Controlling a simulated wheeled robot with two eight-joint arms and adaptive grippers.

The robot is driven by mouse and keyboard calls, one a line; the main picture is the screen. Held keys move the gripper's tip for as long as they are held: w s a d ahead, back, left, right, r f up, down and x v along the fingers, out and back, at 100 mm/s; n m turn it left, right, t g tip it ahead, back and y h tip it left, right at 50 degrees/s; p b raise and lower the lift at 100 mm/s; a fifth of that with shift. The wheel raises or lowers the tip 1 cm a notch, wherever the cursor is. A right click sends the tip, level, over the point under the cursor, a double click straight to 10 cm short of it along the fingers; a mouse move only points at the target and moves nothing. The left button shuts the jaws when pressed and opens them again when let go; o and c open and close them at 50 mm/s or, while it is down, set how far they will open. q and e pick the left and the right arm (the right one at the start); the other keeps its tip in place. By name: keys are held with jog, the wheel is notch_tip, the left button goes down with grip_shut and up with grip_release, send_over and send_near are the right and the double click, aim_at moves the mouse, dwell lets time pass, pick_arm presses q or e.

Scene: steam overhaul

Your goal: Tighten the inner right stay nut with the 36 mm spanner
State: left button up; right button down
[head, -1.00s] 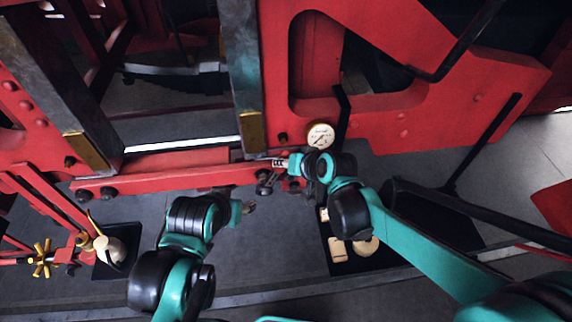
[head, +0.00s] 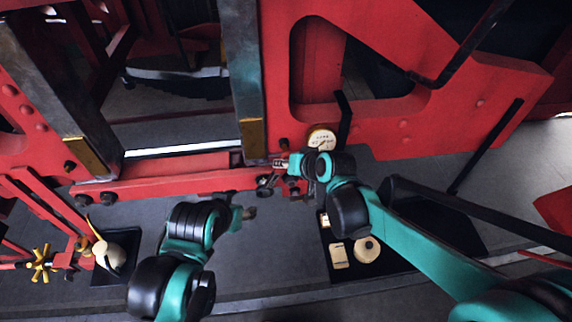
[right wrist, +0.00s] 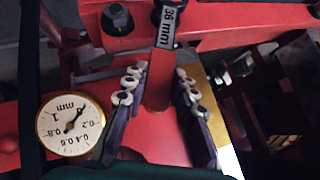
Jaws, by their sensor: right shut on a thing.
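My right gripper (head: 290,163) is at the red lower beam of the frame. In the right wrist view its two fingers (right wrist: 161,72) are closed around a red handle-like piece (right wrist: 157,92). The grey 36 mm spanner (right wrist: 168,24), with its label readable, extends from it past the fingertips. A dark hex nut (right wrist: 117,20) sits on the red beam, left of the spanner and apart from it. The spanner's far end is cut off, so I cannot see whether it sits on a nut. My left gripper (head: 247,213) is below the beam, small and partly hidden by its wrist.
A round mm dial gauge (head: 322,138) is beside my right gripper, and also in the right wrist view (right wrist: 71,124). A black tray (head: 388,268) with pale items lies below. An oil can (head: 109,255) and brass valve wheel (head: 41,263) are at left. Grey floor is open between.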

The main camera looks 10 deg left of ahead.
jog(key=shift+w+a, duration=0.15)
jog(key=shift+w, duration=0.45)
jog(key=shift+w+a+b, duration=0.15)
jog(key=shift+w+b, duration=0.15)
jog(key=shift+w, duration=0.25)
jog(key=shift+w+d+f+y+b, duration=0.2)
jog(key=shift+d+f+y+b, duration=0.3)
jog(key=shift+b, duration=0.4)
jog(key=shift+w+d, duration=0.1)
jog(key=shift+d, duration=0.3)
jog(key=shift+m, duration=0.3)
